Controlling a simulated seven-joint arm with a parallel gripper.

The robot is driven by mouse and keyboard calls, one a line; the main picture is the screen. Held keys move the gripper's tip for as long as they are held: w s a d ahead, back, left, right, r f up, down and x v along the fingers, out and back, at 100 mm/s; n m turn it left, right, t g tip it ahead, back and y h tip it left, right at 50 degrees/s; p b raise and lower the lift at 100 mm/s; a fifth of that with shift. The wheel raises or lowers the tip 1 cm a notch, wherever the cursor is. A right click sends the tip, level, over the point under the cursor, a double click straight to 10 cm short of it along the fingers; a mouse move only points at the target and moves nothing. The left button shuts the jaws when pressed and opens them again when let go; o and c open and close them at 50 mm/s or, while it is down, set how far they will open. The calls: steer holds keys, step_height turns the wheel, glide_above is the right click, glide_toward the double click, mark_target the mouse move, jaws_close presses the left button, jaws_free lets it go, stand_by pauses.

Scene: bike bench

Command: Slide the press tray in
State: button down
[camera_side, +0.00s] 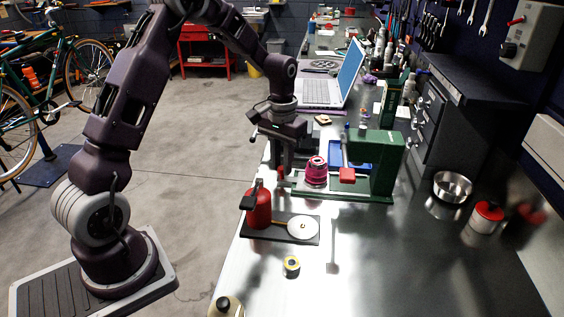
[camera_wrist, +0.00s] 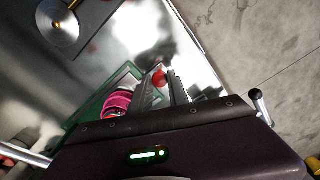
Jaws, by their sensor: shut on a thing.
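The green press (camera_side: 375,150) stands on the bench on a green base (camera_side: 350,196). A grey press tray (camera_side: 299,183) lies at the left, open side of the base, with a pink cylindrical part (camera_side: 316,172) at it. My gripper (camera_side: 283,170) points down at the tray's left end, by a red knob that its fingers partly hide. In the wrist view the red knob (camera_wrist: 160,78) shows at the tips of my gripper (camera_wrist: 167,88), which is shut on it. The pink part (camera_wrist: 117,103) is beside the fingers there.
A red bottle (camera_side: 258,208) and a dark board with a pale disc (camera_side: 303,228) stand in front of the press. A blue tray (camera_side: 335,155) and laptop (camera_side: 325,92) are behind. A metal bowl (camera_side: 452,186) and red-lidded jar (camera_side: 487,216) stand right. The near bench is mostly clear.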

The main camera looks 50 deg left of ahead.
mark_target(301, 180)
stand_by(0.3)
steer(key=w+d, duration=0.3)
steer(key=shift+w+d, duration=0.25)
steer(key=shift+w, duration=0.05)
steer(key=c, duration=1.3)
jaws_free()
steer(key=shift+o, duration=0.2)
step_height(301, 180, up, 7)
